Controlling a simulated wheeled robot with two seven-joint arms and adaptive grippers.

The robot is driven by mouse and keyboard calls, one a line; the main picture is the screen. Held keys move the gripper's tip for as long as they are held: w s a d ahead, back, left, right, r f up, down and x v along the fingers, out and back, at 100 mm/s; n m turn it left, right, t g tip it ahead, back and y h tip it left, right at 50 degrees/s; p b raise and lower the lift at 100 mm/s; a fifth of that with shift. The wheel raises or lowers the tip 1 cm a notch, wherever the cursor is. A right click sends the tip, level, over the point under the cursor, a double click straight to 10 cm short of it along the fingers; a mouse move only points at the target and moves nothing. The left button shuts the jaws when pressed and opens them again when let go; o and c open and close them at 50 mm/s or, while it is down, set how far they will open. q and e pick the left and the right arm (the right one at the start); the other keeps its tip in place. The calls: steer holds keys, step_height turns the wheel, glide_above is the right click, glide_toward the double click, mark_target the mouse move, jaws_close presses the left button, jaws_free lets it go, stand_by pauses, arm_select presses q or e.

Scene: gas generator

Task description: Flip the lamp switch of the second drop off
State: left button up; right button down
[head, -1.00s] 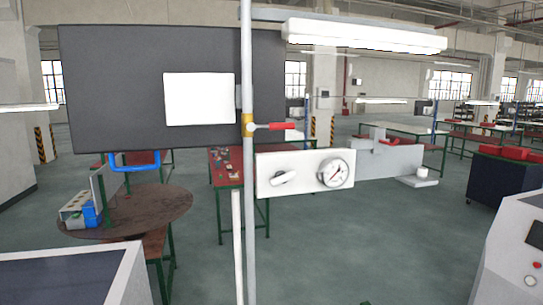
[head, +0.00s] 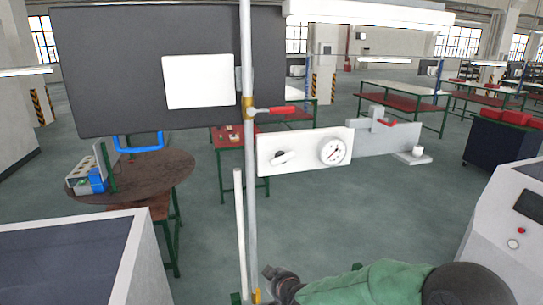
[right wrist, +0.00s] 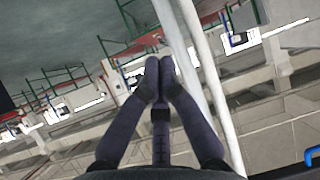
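A grey vertical pipe (head: 249,205) runs through the middle of the head view. It has a yellow fitting and a red lever (head: 275,110) pointing right. A lit lamp (head: 370,12) hangs above. I cannot tell which part is the lamp switch. My right gripper (head: 270,271) is at the bottom, right of the pipe and below the panel. In the right wrist view its fingertips (right wrist: 159,76) meet, with nothing visible between them. My left gripper is not in view.
A large dark board (head: 110,75) with a white sheet (head: 198,81) is left of the pipe. A round brown table (head: 145,180) stands at left. Light cabinets stand at lower left and right (head: 500,225).

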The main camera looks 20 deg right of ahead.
step_height(320, 180, up, 21)
steer(key=d+n+t, duration=0.1)
steer(key=t, duration=0.3)
steer(key=n+t, duration=0.1)
steer(key=t, duration=0.2)
glide_toward(268, 151)
steer(key=s, duration=0.3)
steer(key=shift+s+a+f+h, duration=0.15)
steer(key=shift+s+a+h, duration=0.1)
steer(key=shift+h, duration=0.15)
steer(key=shift+d, duration=0.1)
steer(key=shift+w+r+p, duration=0.2)
steer(key=shift+w+p, duration=0.1)
steer(key=shift+w, duration=2.2)
steer(key=shift+w+r+p, duration=0.15)
steer(key=shift+w+p, duration=0.15)
steer(key=shift+w, duration=2.2)
